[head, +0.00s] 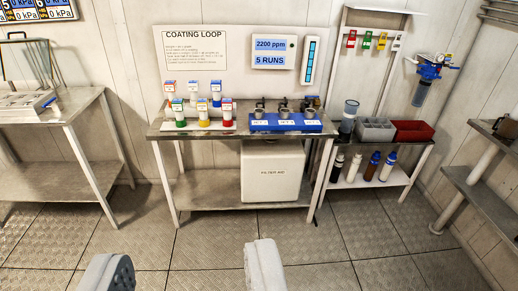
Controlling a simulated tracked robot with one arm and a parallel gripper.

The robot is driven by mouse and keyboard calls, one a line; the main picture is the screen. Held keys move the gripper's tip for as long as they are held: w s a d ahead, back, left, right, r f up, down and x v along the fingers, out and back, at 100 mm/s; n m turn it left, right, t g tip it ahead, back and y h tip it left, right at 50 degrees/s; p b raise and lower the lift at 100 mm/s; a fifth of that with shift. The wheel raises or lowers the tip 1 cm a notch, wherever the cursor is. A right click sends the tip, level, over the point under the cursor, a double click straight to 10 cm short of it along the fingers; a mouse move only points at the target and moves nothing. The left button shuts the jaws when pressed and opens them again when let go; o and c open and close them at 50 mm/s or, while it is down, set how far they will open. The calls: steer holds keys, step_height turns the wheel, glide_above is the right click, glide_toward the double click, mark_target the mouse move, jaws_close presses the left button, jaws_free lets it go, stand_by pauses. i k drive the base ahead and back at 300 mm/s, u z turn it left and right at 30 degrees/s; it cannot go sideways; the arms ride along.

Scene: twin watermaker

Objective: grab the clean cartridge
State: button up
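I cannot tell for sure which thing is the clean cartridge. Several upright cylinders stand on the lower shelf right of centre: a dark one with a pale top (337,167), a white one (354,168), a brown one with a blue top (373,166) and a white one with a blue top (388,167). A blue-topped filter housing (424,88) hangs on the right wall. My gripper (185,268) shows at the bottom edge as two pale fingers, wide apart, with only floor visible between them. It is far from the benches and cylinders.
The middle bench (192,136) carries small capped bottles (203,113) and a blue tray (286,123) with metal cups. A white box (272,172) sits below. A grey bin (375,130) and red bin (413,131) stand right. Left bench, right shelves; floor in front is clear.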

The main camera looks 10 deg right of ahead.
mark_target(390, 161)
steer(key=u, duration=0.05)
steer(key=i, duration=2)
steer(key=z, duration=1.8)
steer(key=i, duration=1)
steer(key=u, duration=0.2)
steer(key=k, duration=0.6)
steer(key=z, duration=0.55)
steer(key=i, duration=1)
steer(key=z, duration=0.3)
